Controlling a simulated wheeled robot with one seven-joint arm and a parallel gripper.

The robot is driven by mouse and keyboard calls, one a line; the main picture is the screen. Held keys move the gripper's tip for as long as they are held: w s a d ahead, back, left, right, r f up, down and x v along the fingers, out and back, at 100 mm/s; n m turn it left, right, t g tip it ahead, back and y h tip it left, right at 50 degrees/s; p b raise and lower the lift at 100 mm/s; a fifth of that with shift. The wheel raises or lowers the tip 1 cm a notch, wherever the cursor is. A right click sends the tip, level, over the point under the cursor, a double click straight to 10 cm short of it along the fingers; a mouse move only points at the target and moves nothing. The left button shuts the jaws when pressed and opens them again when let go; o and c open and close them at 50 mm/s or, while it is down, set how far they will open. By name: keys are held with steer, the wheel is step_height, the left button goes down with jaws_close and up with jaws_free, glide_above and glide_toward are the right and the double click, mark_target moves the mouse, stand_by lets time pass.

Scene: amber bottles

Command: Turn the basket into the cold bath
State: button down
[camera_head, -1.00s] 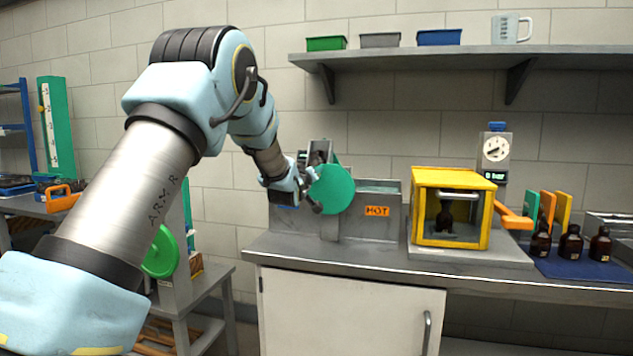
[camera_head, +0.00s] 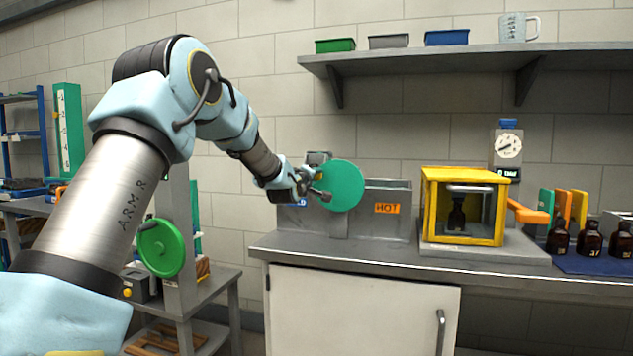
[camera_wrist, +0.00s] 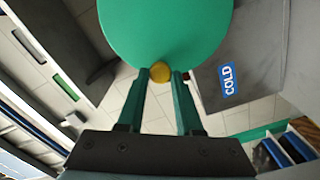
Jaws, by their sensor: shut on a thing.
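A large green disc (camera_head: 343,187) stands at the front of the grey baths. It also fills the top of the wrist view (camera_wrist: 165,30). My gripper (camera_wrist: 160,77) is shut on a yellow knob (camera_wrist: 158,70) at the disc's edge. In the head view my gripper (camera_head: 304,184) is at the disc's left side. The hot bath (camera_head: 400,218), with an orange HOT label, is right of the disc. A blue COLD label (camera_wrist: 228,83) marks the cold bath in the wrist view. A small grey part, perhaps the basket (camera_head: 318,157), shows above the disc; its contents are hidden.
A yellow-framed case (camera_head: 463,206) with a dark bottle inside stands right of the baths. Several amber bottles (camera_head: 590,240) stand on a blue mat at the far right. A side bench with a green wheel (camera_head: 161,248) is at left. Bare counter lies before the baths.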

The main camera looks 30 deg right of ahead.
steer(key=shift+w+a+f+n+b, duration=0.2)
steer(key=shift+f+n+b, duration=0.65)
steer(key=shift+n+b, duration=0.4)
steer(key=shift+w+a+f+n+b, duration=0.15)
steer(key=shift+f+n+b, duration=0.7)
steer(key=shift+n+b, duration=0.4)
steer(key=shift+f+n+b, duration=0.5)
steer(key=shift+n+b, duration=0.4)
steer(key=shift+b, duration=0.2)
steer(key=shift+d, duration=0.1)
steer(key=shift+s, duration=0.1)
steer(key=c, duration=0.6)
jaws_free()
steer(key=b+v, duration=0.2)
steer(key=v, duration=0.8)
steer(key=shift+s+a, duration=0.3)
